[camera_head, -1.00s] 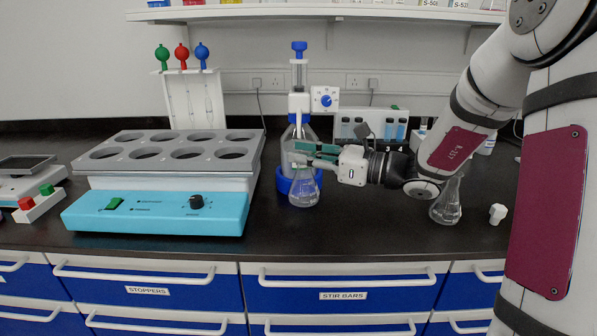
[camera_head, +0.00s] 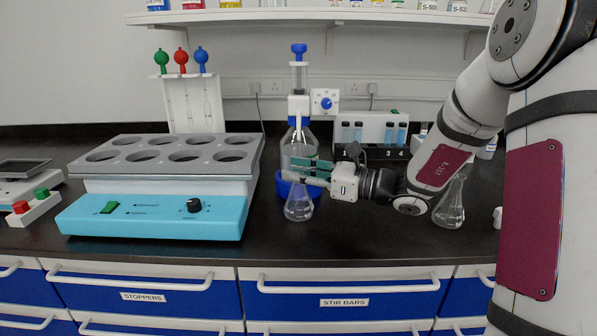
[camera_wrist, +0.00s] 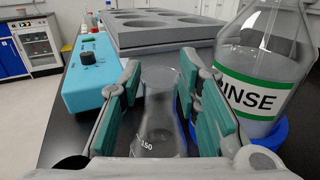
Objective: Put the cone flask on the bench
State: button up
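The cone flask (camera_head: 299,206), clear glass, is upright in front of the rinse bottle. In the wrist view, the cone flask (camera_wrist: 160,125) stands between my green finger pads, with its neck close against them and a "150" mark showing. My gripper (camera_head: 312,173) is shut on its upper part, reaching in from the right. The wrist view also shows both fingers of my gripper (camera_wrist: 165,95). The flask's base is over or on the black bench (camera_head: 345,240); I cannot tell whether it touches.
A rinse bottle (camera_head: 299,145) in a blue ring stands just behind the flask. A blue heater unit (camera_head: 150,215) with a grey holed top is at left. A second conical flask (camera_head: 449,208) stands at right beneath my arm. The front strip of bench is clear.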

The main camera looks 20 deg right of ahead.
jog(key=shift+r, duration=0.1)
jog(key=shift+d+r, duration=0.1)
jog(key=p+v, duration=0.2)
jog(key=v, duration=1)
jog(key=s+a+r+n+g+h, duration=0.2)
jog(key=s+a+n+g+h, duration=0.1)
jog(key=s+a+n+g, duration=1.15)
jog(key=s+d+f+n+t+h, duration=0.1)
jog(key=s+d+n+t+h, duration=0.1)
jog(key=s+n+h, duration=0.3)
jog(key=s+d+f+n+t+h, duration=0.1)
jog(key=s+d+n+h, duration=0.2)
jog(key=s, duration=1.1)
jog(key=n+h, duration=0.2)
jog(key=n, duration=0.1)
jog(key=shift+d+f+t+h, duration=0.2)
jog(key=shift+d+t+h, duration=0.15)
jog(key=shift+d+h, duration=0.05)
jog(key=shift+r+n, duration=0.1)
jog(key=shift+n, duration=0.15)
